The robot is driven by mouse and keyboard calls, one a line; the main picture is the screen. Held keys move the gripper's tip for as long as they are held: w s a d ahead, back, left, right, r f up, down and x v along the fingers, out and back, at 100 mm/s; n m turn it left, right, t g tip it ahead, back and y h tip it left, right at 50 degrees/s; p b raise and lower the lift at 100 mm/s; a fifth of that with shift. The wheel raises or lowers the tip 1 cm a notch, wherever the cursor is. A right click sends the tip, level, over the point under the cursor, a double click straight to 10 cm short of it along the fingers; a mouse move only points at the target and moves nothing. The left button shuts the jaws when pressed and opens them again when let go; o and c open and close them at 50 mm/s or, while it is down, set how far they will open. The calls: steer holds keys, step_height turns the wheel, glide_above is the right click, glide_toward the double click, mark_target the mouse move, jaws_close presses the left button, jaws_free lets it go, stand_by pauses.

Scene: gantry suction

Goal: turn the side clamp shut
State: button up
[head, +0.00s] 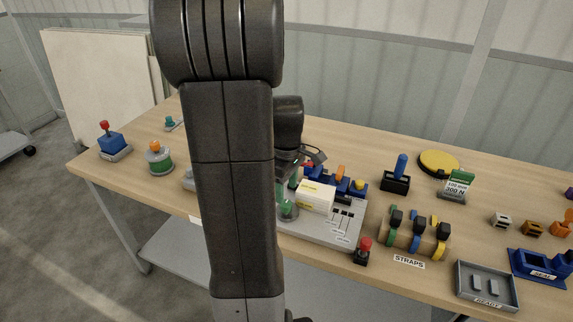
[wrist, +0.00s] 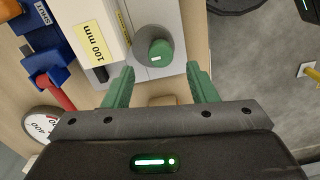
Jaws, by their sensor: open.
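A green round knob (wrist: 157,50) with a small white mark stands on a grey round base beside a white block; it looks like the side clamp's knob, though I cannot be sure. In the head view a green part (head: 287,208) shows at the grey fixture's left end, partly hidden by my arm. My gripper (wrist: 159,68) is open, its two green fingers apart. In the wrist view the knob appears between and just beyond the fingertips, with no contact visible. The white block (wrist: 97,38) carries a yellow "100 mm" label; it also shows in the head view (head: 315,196).
A blue clamp with a red handle (wrist: 45,75) and a round dial (wrist: 42,124) lie left in the wrist view. A red button (head: 363,250) and coloured straps (head: 415,236) stand right of the fixture (head: 345,228). My arm hides much of the table's middle.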

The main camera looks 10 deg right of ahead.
mark_target(286, 203)
step_height(286, 203, up, 9)
steer(key=shift+f, duration=0.2)
stand_by(0.3)
step_height(286, 203, down, 14)
steer(key=shift+s+r, duration=0.1)
steer(key=shift+r, duration=0.05)
stand_by(0.4)
